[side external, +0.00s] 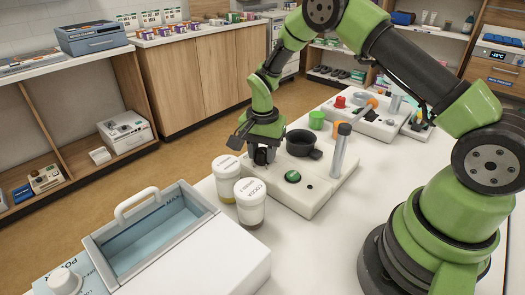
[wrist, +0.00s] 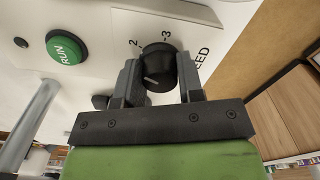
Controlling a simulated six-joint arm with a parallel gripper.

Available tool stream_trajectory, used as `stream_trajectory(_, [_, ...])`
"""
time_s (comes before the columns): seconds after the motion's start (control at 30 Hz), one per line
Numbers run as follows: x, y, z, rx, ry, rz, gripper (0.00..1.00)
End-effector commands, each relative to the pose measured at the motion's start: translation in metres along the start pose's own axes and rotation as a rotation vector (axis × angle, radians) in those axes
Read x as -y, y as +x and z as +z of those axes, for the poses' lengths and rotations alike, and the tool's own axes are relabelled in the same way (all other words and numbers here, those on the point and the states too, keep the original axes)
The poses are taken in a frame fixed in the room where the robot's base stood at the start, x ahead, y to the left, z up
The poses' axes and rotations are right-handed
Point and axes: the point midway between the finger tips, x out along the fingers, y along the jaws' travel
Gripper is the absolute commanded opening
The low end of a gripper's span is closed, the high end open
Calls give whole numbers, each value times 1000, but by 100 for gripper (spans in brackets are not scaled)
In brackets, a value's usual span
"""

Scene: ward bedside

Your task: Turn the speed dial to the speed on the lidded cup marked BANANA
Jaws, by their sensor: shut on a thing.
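The black speed dial (wrist: 159,66) sits between the two fingers of my gripper (wrist: 160,82) in the wrist view, and the gripper is shut on it. The numbers 2 and 3 and part of the word SPEED show on the white panel around it. A pale mark shows on the dial's face, but I cannot tell which number it points to. In the side view my gripper (side external: 262,156) points down at the machine's left end and mostly hides the dial. Two white-lidded cups, a farther one (side external: 227,180) and a nearer one (side external: 250,203), stand beside it. The nearer lid seems to read COCOA; the farther lid's print is too small to read.
The white machine base (side external: 302,200) carries a green RUN button (side external: 293,176), a black bowl-like part (side external: 300,143) and a grey post (side external: 341,150). An open box with a handle (side external: 150,232) stands at the front left. A green cup (side external: 317,120) and another device lie behind.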

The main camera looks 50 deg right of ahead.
Motion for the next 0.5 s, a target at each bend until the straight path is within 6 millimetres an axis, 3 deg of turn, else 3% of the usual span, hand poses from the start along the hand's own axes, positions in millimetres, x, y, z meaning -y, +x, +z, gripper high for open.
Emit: stream_trajectory(0.5, [-1,0,1,3,493,5,11])
